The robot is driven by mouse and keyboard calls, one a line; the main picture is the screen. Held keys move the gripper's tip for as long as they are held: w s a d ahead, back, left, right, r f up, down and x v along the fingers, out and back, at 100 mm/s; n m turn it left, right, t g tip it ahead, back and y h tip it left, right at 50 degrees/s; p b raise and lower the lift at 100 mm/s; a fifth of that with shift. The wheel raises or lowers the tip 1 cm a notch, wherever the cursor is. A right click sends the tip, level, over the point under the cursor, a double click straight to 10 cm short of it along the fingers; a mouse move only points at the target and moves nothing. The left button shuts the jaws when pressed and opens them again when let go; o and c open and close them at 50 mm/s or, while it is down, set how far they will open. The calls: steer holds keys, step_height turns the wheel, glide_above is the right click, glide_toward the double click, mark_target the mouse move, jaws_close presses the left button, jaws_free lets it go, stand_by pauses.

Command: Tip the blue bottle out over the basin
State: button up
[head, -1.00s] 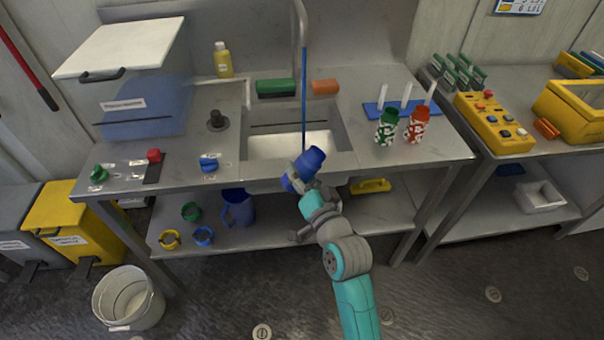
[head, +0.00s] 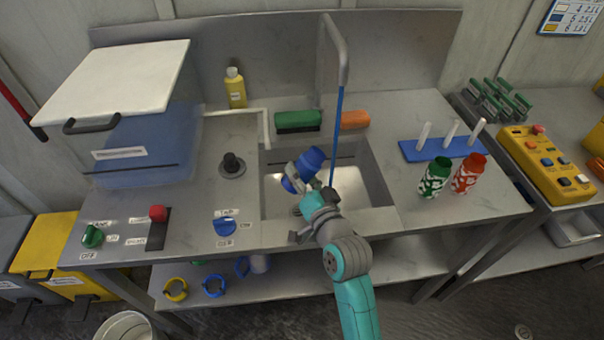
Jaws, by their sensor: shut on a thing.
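My gripper (head: 312,188) is shut on the blue bottle (head: 311,160). The bottle is tilted, with its upper end leaning to the upper right, and my gripper hides part of its middle. In the head view the bottle appears over the metal basin (head: 376,178), near the basin's middle. Its height above the basin floor is hard to tell. A blue rod or stream (head: 336,135) runs down from the tap (head: 338,50) just right of the bottle. It appears apart from the bottle.
A green bottle (head: 434,177) and a red bottle (head: 467,174) stand right of the basin, before a blue peg rack (head: 438,150). A black knob (head: 232,166) and a lidded tank (head: 130,150) are at left. Green and orange brushes or sponges lie behind the basin.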

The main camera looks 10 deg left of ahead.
steer(key=shift+w+a, duration=0.3)
steer(key=shift+w, duration=0.15)
steer(key=m, duration=0.5)
steer(key=shift+a+r, duration=0.1)
steer(key=shift+r, duration=0.15)
steer(key=m, duration=0.5)
steer(key=shift+s+r, duration=0.1)
steer(key=shift+r, duration=0.15)
steer(key=m, duration=0.5)
steer(key=shift+r, duration=0.2)
